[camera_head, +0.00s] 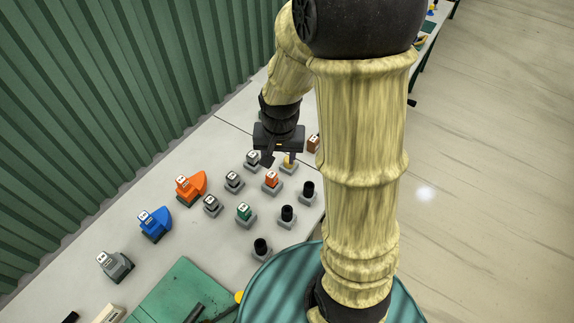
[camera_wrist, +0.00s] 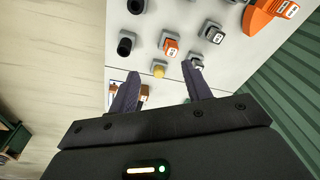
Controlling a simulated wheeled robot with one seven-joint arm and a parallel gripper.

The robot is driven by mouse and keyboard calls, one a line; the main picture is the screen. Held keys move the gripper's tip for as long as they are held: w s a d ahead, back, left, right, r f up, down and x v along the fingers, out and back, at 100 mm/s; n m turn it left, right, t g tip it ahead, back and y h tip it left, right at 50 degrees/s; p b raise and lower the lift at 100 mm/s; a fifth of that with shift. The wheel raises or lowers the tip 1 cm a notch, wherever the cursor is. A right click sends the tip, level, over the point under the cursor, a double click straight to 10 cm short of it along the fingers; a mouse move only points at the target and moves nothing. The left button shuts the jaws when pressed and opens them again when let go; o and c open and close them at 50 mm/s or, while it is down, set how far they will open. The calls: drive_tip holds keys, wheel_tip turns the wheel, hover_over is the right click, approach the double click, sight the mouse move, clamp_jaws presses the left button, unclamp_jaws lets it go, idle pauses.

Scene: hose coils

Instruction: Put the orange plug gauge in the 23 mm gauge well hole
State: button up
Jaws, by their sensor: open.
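A small orange plug gauge (camera_head: 271,177) with a white label stands upright on a grey square base, in the middle of several similar pieces. It also shows in the wrist view (camera_wrist: 170,46). My gripper (camera_head: 279,160) is open and empty, just beyond the orange gauge. In the wrist view its two fingertips (camera_wrist: 160,68) lie either side of a yellow round-topped piece (camera_wrist: 159,71), with the orange gauge ahead of them. I see no jaw contact with any piece. Black upright cylinders (camera_head: 288,214) stand on grey bases nearby. I cannot tell which piece has the 23 mm hole; labels are unreadable.
Grey labelled pieces (camera_head: 233,180) and a green one (camera_head: 244,212) stand close around the orange gauge. Larger orange (camera_head: 190,187), blue (camera_head: 154,223) and grey (camera_head: 114,264) blocks line the left. A green mat (camera_head: 175,290) lies at the front. A corrugated green wall (camera_head: 110,80) bounds the table.

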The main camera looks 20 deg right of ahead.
drive_tip(key=s+r+n+t, duration=0.1)
drive_tip(key=s+r+n, duration=0.2)
drive_tip(key=s, duration=0.4)
drive_tip(key=shift+r+n, duration=0.25)
drive_tip(key=shift+n, duration=0.55)
drive_tip(key=shift+w, duration=0.2)
drive_tip(key=shift+s, duration=0.2)
